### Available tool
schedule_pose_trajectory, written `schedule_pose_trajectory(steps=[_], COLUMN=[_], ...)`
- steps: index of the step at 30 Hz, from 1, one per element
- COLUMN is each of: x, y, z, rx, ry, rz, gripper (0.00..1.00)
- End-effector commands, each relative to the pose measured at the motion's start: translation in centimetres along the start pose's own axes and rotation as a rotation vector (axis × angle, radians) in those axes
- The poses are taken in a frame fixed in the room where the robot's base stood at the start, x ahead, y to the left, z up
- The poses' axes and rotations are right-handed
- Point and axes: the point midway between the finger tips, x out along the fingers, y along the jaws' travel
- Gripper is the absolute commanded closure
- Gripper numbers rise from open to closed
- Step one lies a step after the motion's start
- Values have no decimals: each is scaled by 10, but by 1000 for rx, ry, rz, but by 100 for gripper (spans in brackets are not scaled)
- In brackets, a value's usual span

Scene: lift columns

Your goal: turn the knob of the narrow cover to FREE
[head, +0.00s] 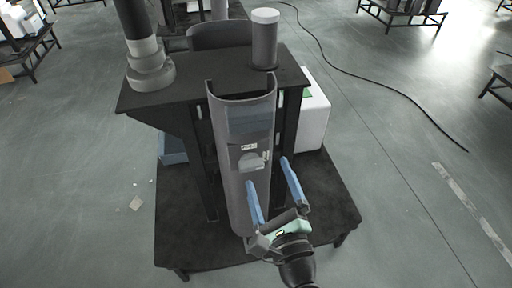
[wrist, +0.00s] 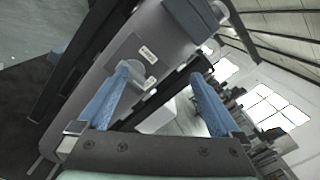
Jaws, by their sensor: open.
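The narrow cover (head: 235,190) is a tall grey curved panel on the front of the dark column stand. Its knob (head: 250,161) is a light grey round piece below a small white label (head: 249,147), with another small label on its right. Which mark the knob points to is too small to read. My gripper (head: 269,171) is open and empty, with blue fingers, just below and right of the knob. In the wrist view the knob (wrist: 139,70) shows beside the left fingertip, partly hidden by it. My gripper (wrist: 160,73) does not appear to touch the knob.
A dark table top (head: 195,90) carries a grey post (head: 265,40) and a pipe-like column (head: 150,70). A white box (head: 315,110) stands behind at right. A dark base platform (head: 325,200) surrounds the stand. A black cable lies on the open floor at right.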

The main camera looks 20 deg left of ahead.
Motion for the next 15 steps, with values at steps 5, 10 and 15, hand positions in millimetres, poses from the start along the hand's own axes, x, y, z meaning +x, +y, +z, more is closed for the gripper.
schedule_pose_trajectory(steps=[5, 10, 15], x=[-40, -55, -38], y=[35, 48, 49], z=[-19, -29, -32], rx=[504, 692, 709], ry=[37, 50, 46], rz=[4, -13, -15], gripper=[0, 0, 0])
